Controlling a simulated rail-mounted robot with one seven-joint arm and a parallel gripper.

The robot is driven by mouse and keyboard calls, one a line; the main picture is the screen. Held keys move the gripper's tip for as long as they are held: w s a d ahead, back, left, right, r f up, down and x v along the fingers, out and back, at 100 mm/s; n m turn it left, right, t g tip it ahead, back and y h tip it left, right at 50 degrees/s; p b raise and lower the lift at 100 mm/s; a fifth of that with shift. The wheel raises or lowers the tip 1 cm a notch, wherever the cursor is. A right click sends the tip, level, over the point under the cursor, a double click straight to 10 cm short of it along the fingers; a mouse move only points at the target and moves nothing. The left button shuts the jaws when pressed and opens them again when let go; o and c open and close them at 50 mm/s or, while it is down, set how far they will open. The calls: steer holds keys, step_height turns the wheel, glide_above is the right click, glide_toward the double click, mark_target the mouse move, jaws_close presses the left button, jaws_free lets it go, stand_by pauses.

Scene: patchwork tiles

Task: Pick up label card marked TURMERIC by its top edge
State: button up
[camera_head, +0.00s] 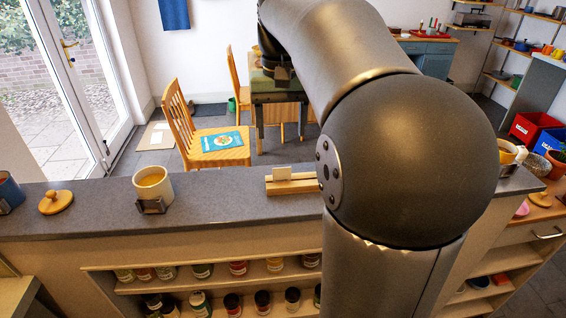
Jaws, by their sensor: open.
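A small pale card (282,174) stands upright in a slotted wooden block (300,187) on the grey counter, just left of my arm. No lettering on it is readable from here, so I cannot tell whether it says TURMERIC. Its top edge is free. My arm's large dark joint fills the right middle and hides part of the counter. My gripper (280,73) shows small and dark beyond the counter, in front of the far table. It is open, apart from the card and above it in the picture.
Jars fill the shelves below. A wooden chair (205,130) stands behind. Counter between mug and block is clear.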

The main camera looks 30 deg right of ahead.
mark_target(282, 169)
step_height(282, 169, down, 11)
steer(key=shift+f, duration=0.1)
stand_by(0.3)
steer(key=c, duration=1)
steer(key=o, duration=0.7)
steer(key=shift+r+p, duration=0.2)
steer(key=shift+p, duration=0.1)
steer(key=shift+r+p, duration=0.7)
steer(key=shift+r, duration=0.1)
steer(key=c, duration=0.6)
